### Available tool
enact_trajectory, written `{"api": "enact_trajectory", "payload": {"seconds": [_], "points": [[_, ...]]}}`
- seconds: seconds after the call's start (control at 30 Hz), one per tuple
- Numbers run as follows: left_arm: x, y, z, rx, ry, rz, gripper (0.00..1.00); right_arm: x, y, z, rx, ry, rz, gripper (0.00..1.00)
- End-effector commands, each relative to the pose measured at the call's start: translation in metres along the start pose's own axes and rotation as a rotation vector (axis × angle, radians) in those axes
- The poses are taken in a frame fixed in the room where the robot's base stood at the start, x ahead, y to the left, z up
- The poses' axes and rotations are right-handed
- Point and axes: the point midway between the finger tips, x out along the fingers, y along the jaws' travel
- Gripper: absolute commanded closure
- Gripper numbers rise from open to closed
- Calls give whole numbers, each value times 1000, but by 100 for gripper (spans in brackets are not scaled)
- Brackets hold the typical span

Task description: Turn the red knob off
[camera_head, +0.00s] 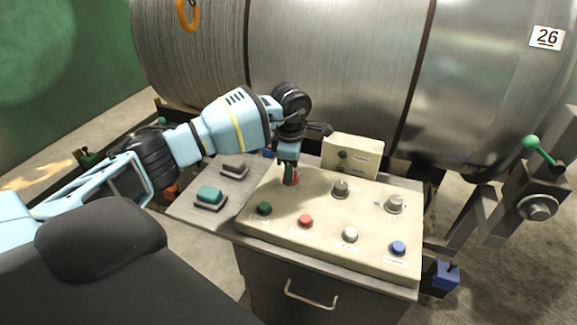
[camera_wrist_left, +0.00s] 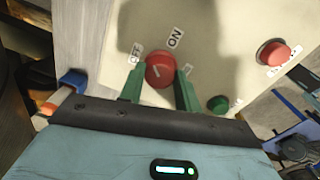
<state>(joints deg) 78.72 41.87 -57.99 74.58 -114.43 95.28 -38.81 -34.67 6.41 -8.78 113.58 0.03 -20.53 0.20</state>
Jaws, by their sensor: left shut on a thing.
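The red knob (camera_head: 292,182) sits at the back left of the cream control panel (camera_head: 330,192). In the wrist view the red knob (camera_wrist_left: 160,70) has a short white mark, with an OFF label (camera_wrist_left: 136,56) and an ON label (camera_wrist_left: 175,38) beside it. I cannot tell which label the mark points to. My left gripper (camera_head: 290,172) reaches down onto the knob from above. Its green fingers (camera_wrist_left: 160,88) are shut on the knob, one on each side. The gripper partly hides the knob in the head view. My right gripper is not in view.
The panel also has a green button (camera_head: 264,208), a red button (camera_head: 305,221), a white button (camera_head: 350,234), a blue button (camera_head: 398,248) and two grey knobs (camera_head: 341,188). A small cream box (camera_head: 352,153) stands behind. A large metal drum (camera_head: 330,70) rises close behind the desk.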

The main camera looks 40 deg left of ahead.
Motion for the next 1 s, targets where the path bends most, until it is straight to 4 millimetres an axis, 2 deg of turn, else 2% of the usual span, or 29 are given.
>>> {"api": "enact_trajectory", "payload": {"seconds": [0.1,0.6,1.0], "points": [[-3,0,0,-111,3,3,90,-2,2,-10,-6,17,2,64],[-3,1,1,-553,19,3,90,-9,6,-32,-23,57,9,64],[-1,1,0,-747,27,1,90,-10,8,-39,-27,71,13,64]]}}
